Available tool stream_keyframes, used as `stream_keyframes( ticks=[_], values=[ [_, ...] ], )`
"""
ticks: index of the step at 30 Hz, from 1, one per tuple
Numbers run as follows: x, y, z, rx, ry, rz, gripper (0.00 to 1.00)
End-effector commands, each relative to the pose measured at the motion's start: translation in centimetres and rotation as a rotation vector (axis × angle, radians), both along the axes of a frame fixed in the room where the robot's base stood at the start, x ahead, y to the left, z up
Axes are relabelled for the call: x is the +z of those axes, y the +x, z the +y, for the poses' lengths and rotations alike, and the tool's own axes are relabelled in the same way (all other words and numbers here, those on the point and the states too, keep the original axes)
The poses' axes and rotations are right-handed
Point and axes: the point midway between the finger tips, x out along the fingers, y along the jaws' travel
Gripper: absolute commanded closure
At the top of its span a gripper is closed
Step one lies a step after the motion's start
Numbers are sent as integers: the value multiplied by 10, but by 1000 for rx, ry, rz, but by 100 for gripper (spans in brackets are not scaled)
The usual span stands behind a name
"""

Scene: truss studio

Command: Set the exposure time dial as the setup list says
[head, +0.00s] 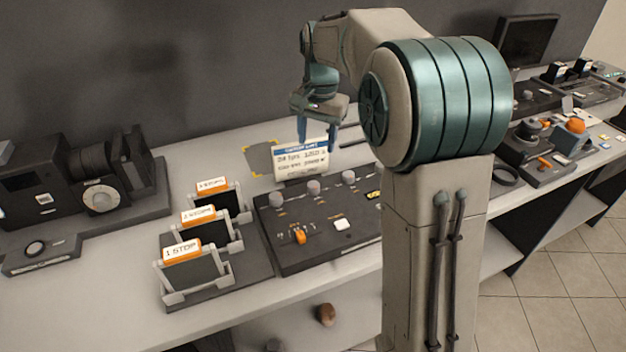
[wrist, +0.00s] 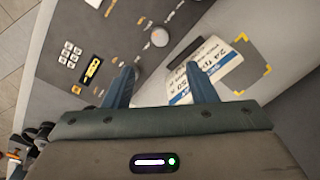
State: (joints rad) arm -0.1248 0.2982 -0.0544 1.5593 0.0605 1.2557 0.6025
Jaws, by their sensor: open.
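The control panel (head: 320,238) is dark grey and lies on the bench, with a row of three pale round knobs along its back: left (head: 276,199), middle (head: 313,187) and right (head: 348,176). Their labels are too small to read, so I cannot tell which is the exposure time dial. The setup list (head: 303,162) is a white card with a blue header behind the panel; its first line seems to start "24 fps", the rest is unclear. My gripper (head: 318,128) is open and empty above the card. In the wrist view, a pale knob (wrist: 160,36) shows beyond the open fingers.
A dark machine (head: 95,190) is farther left. My arm hides the panel's right end.

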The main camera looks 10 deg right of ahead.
Motion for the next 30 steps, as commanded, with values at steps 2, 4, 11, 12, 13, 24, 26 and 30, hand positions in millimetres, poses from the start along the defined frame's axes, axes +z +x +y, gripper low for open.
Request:
stream_keyframes(
  ticks=[2,4,11,12,13,24,26,30],
  values=[
    [-7,0,1,-1,0,2,48],
    [-17,0,1,0,0,4,48],
    [-65,1,3,2,-1,5,48],
    [-74,1,4,2,0,6,48],
    [-80,1,4,2,0,4,48],
    [-131,3,6,3,0,1,48],
    [-134,3,6,3,0,0,48],
    [-136,3,6,2,1,-1,48]
  ],
)
